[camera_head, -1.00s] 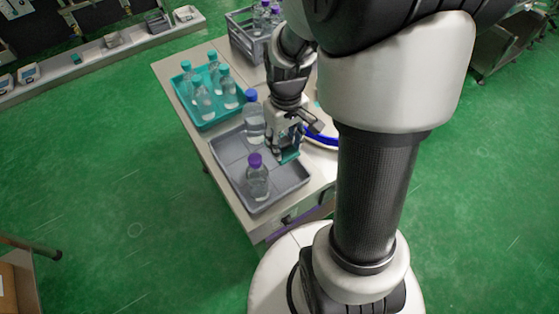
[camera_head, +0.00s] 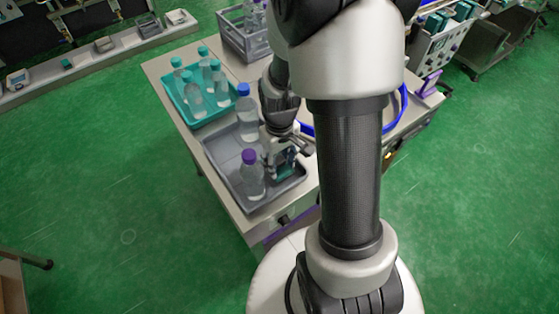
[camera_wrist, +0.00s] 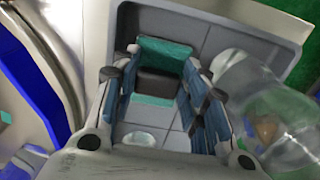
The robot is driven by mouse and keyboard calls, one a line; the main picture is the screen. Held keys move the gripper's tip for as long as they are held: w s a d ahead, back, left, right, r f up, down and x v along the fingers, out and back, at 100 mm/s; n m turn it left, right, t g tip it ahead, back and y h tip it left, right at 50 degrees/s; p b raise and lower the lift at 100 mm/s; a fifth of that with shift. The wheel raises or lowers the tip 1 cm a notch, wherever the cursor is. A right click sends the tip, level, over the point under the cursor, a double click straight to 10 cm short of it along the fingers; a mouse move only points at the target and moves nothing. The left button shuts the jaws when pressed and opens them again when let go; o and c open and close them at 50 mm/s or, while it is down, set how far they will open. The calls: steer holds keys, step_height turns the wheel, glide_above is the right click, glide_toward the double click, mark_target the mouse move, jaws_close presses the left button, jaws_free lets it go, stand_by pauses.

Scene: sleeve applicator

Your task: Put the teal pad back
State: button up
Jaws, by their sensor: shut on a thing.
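The teal pad (camera_wrist: 165,52) shows between my fingers in the wrist view, with a dark block against it and a teal strip nearer the camera. My gripper (camera_wrist: 155,75) is shut on it. In the head view, my gripper (camera_head: 281,158) is over the right front part of the grey divided tray (camera_head: 232,197), with the teal pad (camera_head: 286,172) low at its fingertips. I cannot tell whether the pad touches the tray floor. A purple-capped bottle (camera_head: 251,178) stands in the tray just left of the gripper. A blue-capped bottle (camera_head: 247,118) stands behind it.
A clear bottle (camera_wrist: 275,110) is close to my right finger in the wrist view. A teal tray (camera_head: 181,108) with several teal-capped bottles stands behind the grey tray. A grey crate (camera_head: 232,41) with bottles is at the back. A blue curved band (camera_head: 403,101) lies to the right.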

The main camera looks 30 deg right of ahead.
steer(key=shift+f, duration=0.2)
steer(key=o, duration=1)
steer(key=shift+r, duration=0.1)
step_height(320, 180, up, 11)
steer(key=p, duration=0.4)
step_height(320, 180, up, 10)
steer(key=r+t, duration=0.1)
steer(key=t, duration=0.1)
glide_above(279, 164)
steer(key=s+a, duration=0.3)
steer(key=a, duration=0.2)
steer(key=s+a+r+t, duration=0.1)
steer(key=s+a+r, duration=0.1)
steer(key=s, duration=0.1)
steer(key=s+a+r, duration=0.1)
steer(key=s+r, duration=0.1)
steer(key=s, duration=0.1)
steer(key=s+a+r+t, duration=0.1)
steer(key=s+a+r, duration=0.1)
steer(key=s, duration=0.1)
steer(key=shift+s+a+r+t, duration=0.15)
steer(key=shift+a+t, duration=0.15)
